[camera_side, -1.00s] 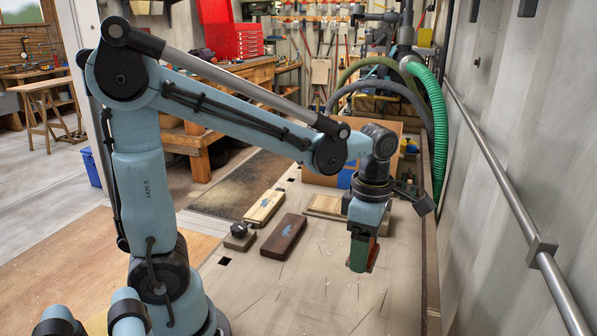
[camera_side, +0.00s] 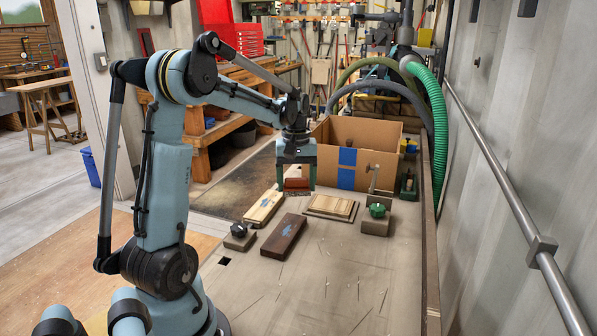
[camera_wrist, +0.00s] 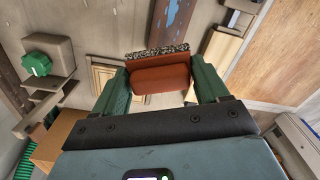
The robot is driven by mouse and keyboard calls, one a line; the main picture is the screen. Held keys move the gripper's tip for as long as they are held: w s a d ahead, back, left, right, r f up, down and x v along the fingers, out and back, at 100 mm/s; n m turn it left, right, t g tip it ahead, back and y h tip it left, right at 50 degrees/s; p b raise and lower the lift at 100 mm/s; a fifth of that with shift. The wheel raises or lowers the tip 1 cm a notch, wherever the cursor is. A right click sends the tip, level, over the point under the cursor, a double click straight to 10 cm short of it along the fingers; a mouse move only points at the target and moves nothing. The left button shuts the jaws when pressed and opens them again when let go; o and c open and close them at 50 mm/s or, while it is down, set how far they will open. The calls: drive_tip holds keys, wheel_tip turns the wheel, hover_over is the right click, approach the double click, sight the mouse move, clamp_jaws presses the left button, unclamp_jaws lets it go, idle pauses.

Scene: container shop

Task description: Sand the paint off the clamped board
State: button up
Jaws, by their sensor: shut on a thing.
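My gripper (camera_side: 296,184) is shut on a reddish-brown sanding block (camera_wrist: 162,79) with a speckled, gritty face. In the side view the block (camera_side: 297,183) hangs near the far ends of the boards; I see no contact with them. A dark brown board (camera_side: 284,236) with a blue paint patch lies on the bench; its blue patch also shows in the wrist view (camera_wrist: 172,18). A black-knobbed clamp (camera_side: 239,237) and a green-knobbed clamp (camera_side: 376,221) stand on either side. I cannot tell which board is clamped.
A framed wooden panel (camera_side: 332,207) lies right of the boards. An open cardboard box (camera_side: 357,134) with blue tape stands behind it. A green hose (camera_side: 434,120) and a wall rail (camera_side: 505,205) run along the right. The front of the bench (camera_side: 310,295) is clear.

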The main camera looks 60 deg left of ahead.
sight(266, 203)
drive_tip(key=s+a+m, duration=0.5)
drive_tip(key=s+a, duration=0.1)
drive_tip(key=a, duration=0.4)
drive_tip(key=shift+s+f, duration=0.15)
drive_tip(key=shift+f, duration=4.25)
drive_tip(key=shift+w+a+f, duration=0.15)
drive_tip(key=shift+w+a, duration=0.7)
drive_tip(key=shift+c, duration=0.4)
drive_tip(key=shift+w+a, duration=1.85)
drive_tip(key=shift+s+d, duration=2.7)
wheel_tip(266, 203, up, 8)
drive_tip(key=shift+r, duration=0.25)
